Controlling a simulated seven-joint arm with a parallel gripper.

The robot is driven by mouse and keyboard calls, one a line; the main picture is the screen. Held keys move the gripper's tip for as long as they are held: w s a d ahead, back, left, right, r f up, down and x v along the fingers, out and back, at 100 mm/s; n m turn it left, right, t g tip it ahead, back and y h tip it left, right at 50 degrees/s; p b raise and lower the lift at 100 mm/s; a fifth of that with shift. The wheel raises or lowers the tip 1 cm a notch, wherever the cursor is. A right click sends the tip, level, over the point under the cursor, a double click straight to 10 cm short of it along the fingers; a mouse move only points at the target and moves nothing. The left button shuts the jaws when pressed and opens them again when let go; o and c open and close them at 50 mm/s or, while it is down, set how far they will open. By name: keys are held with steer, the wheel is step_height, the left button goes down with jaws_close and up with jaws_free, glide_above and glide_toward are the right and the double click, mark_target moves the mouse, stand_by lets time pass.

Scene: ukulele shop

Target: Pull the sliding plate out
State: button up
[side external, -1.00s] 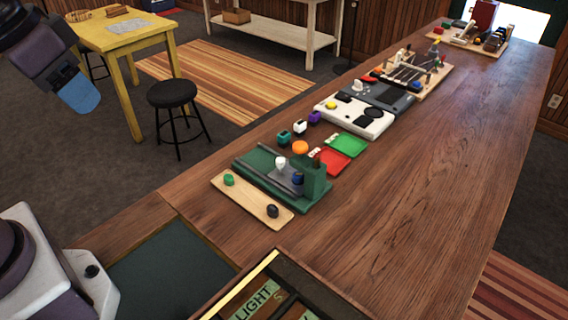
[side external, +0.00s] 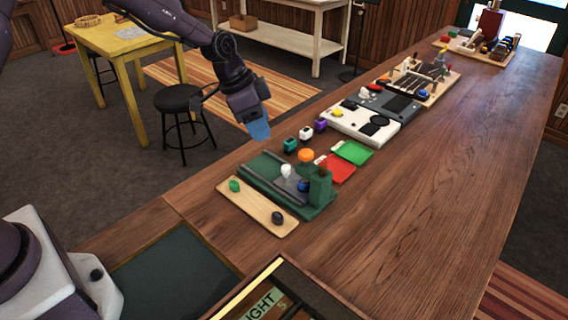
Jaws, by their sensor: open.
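A green fixture (side external: 262,168) sits on the long wooden counter, with a raised green block (side external: 320,188) at its right end. A grey plate (side external: 288,183) lies in its channel and has a white knob (side external: 286,171) on it; this looks like the sliding plate. A dark blue knob (side external: 303,185) stands beside the block. My gripper (side external: 260,133) hangs in the air, above and behind the fixture in the picture, pointing down. It is open and touches nothing; the gap between its fingers is hard to see.
A wooden strip (side external: 256,208) with a green and a black knob lies in front of the fixture. Small cubes, an orange knob (side external: 306,155), a red tray (side external: 338,170) and a green tray (side external: 355,152) lie close behind it. The counter's right side is clear.

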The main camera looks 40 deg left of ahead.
mark_target(285, 166)
steer(key=shift+m, duration=0.5)
steer(key=x, duration=1.2)
steer(key=shift+w+f, duration=0.3)
steer(key=shift+w, duration=0.1)
jaws_close()
